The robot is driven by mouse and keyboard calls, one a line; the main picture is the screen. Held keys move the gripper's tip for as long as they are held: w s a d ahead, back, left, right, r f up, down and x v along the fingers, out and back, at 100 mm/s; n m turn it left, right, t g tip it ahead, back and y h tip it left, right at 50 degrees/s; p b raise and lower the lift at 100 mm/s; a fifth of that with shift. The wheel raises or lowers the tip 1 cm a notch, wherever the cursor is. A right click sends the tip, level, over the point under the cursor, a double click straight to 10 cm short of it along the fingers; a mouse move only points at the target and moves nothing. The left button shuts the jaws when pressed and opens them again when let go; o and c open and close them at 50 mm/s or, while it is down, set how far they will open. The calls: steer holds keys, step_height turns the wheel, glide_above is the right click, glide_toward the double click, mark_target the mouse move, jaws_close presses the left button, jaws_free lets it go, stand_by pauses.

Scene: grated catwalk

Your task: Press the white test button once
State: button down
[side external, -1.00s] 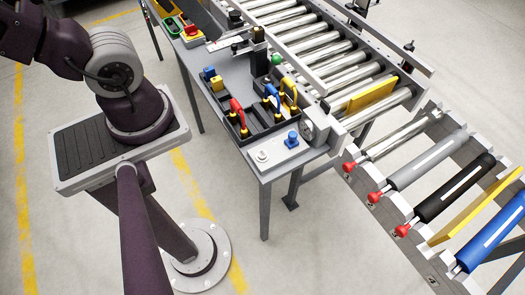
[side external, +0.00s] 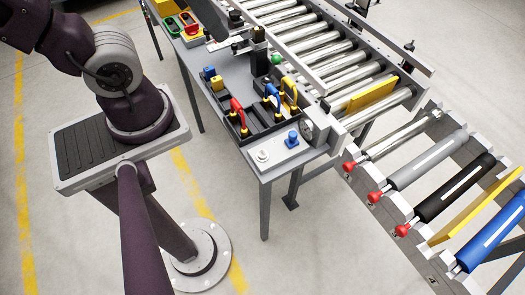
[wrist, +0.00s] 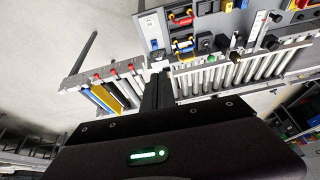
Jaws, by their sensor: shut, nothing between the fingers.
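The white test button (side external: 262,155) is a small round button on a pale plate at the near corner of the grey table in the side external view. Nothing touches it there. In the wrist view that end of the table is beyond my fingers, but the button is too small to make out surely. My gripper (wrist: 157,72) shows in the wrist view as dark fingers, shut and empty, pointing toward the table and rollers. In the side external view only a dark part of it shows at the top edge, well away from the button; its fingertips are not clear.
A blue button (side external: 292,138) and a round gauge (side external: 310,131) stand right of the white button. A dark tray (side external: 262,128) with red, blue and yellow handled items lies behind. A roller conveyor (side external: 320,55) runs along the table's far side. The space above the white button is clear.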

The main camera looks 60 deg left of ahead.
steer(key=w+d+f+m+g+y, duration=0.1)
steer(key=w+f+m+g, duration=0.1)
steer(key=w+f+g, duration=0.3)
steer(key=m+g+y, duration=0.1)
steer(key=m+y, duration=0.3)
steer(key=y, duration=0.4)
glide_above(265, 156)
step_height(265, 156, down, 21)
steer(key=shift+f, duration=0.1)
steer(key=shift+g, duration=0.3)
steer(key=shift+f, duration=4.4)
steer(key=shift+f, duration=0.4)
